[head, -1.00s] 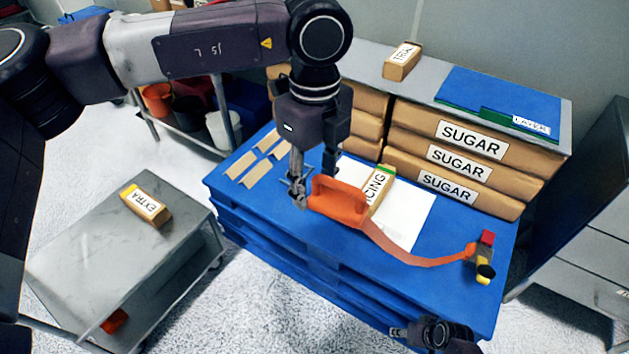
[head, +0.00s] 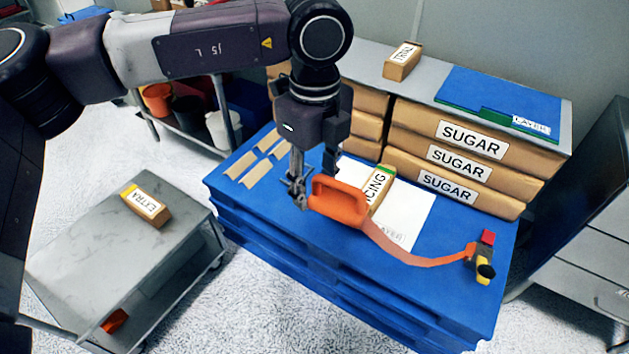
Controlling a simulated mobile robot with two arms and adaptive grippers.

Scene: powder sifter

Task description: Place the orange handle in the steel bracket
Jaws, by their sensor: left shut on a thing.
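The orange handle (head: 338,203) is a loop-shaped grip above the blue pallet stack (head: 245,215). My left gripper (head: 312,190) is shut on its left end, hanging down from above. An orange strap (head: 400,250) runs from the handle right to a small red, yellow and black device (head: 484,257) at the stack's right edge. I cannot make out a steel bracket for certain. My right gripper is out of view.
SUGAR sacks (head: 465,150) stand behind, with a grey sheet and blue folder on top. An ICING box (head: 378,190) and white LAYER sheet (head: 410,210) lie beside the handle. A grey cart (head: 90,240) at left bears an EXTRA box (head: 147,204).

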